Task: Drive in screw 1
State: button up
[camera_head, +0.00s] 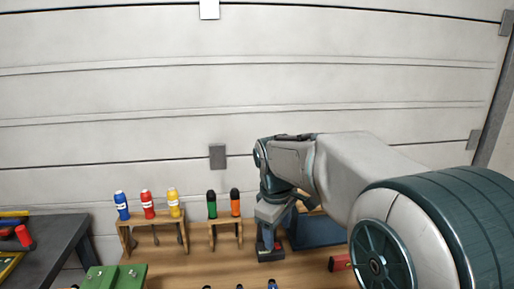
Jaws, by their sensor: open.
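A green block (114,277) with small marks on its top is at the bottom left of the wooden bench, cut off by the frame edge. I cannot make out a screw marked 1. Green (211,204) and orange (235,203) handled tools stand in a second rack (226,225). My gripper (270,245) points down over the bench, right of this rack. It is open; its fingertips are hard to separate from the grey and dark shapes there.
A dark blue tray (318,232) and a red object (340,263) lie right of my gripper, partly near my arm. Small dark and blue tops (272,284) show at the bottom edge. A dark table (50,245) with a red-handled tool (23,236) stands left. A panelled wall closes the back.

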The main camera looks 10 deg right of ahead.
jog(key=w+r+n+p, duration=0.2)
jog(key=w+n+p, duration=0.1)
jog(key=w, duration=0.4)
jog(key=w+d+r+n+p, duration=0.1)
jog(key=w+r+n+p, duration=0.1)
jog(key=w, duration=0.5)
jog(key=w+r+n+g+y+p, duration=0.1)
jog(key=w+r+n+p, duration=0.1)
jog(key=w+n+p, duration=0.3)
jog(key=shift+w+d+r+n, duration=0.2)
jog(key=shift+w+n, duration=0.2)
jog(key=shift+w, duration=0.3)
jog(key=shift+w+d+r+n, duration=0.1)
jog(key=shift+w+r+n, duration=0.1)
jog(key=shift+w+n, duration=0.35)
jog(key=shift+w+f, duration=0.1)
jog(key=shift+w, duration=0.15)
jog(key=shift+f, duration=0.25)
notch_tip(320, 180, down, 13)
jog(key=shift+f+p, duration=0.1)
jog(key=shift+p, duration=0.65)
